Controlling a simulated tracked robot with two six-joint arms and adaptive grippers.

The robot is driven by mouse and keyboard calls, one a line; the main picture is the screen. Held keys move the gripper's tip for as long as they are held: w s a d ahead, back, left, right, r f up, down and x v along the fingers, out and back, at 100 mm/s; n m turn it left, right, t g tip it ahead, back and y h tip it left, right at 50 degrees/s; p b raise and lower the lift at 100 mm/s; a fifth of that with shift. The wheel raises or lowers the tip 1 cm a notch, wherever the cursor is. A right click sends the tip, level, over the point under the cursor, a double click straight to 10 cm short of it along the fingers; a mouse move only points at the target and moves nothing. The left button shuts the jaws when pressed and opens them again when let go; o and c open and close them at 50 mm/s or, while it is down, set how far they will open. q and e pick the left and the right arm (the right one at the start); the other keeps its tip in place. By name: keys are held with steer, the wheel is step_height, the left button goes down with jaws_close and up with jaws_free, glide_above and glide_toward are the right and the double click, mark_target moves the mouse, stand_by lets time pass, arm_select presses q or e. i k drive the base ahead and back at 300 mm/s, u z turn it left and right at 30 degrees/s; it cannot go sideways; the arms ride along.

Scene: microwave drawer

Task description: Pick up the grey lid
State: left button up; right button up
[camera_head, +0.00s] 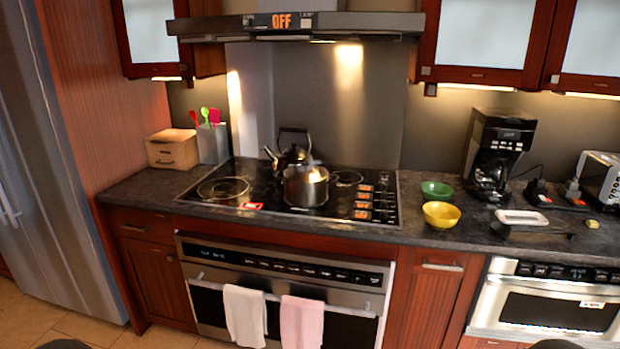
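A steel pot (306,189) stands on the black cooktop (225,205), near its middle. Its top catches a bright, warm glare, and I cannot tell whether a grey lid covers it. I cannot make out a separate grey lid anywhere else. Neither of my grippers shows; only small dark shapes, too cut off to identify, reach the bottom edge of the view.
A dark kettle (293,154) stands just behind the pot. Right of the cooktop are a green bowl (437,190), a yellow bowl (441,215), a coffee maker (492,150), a white tray (521,217) and a toaster (601,180). Towels (245,315) hang on the oven front.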

mark_target(316, 173)
steer(key=z, duration=0.25)
steer(key=i, duration=0.6)
steer(key=z, duration=0.65)
steer(key=i, duration=0.7)
steer(key=u, duration=0.15)
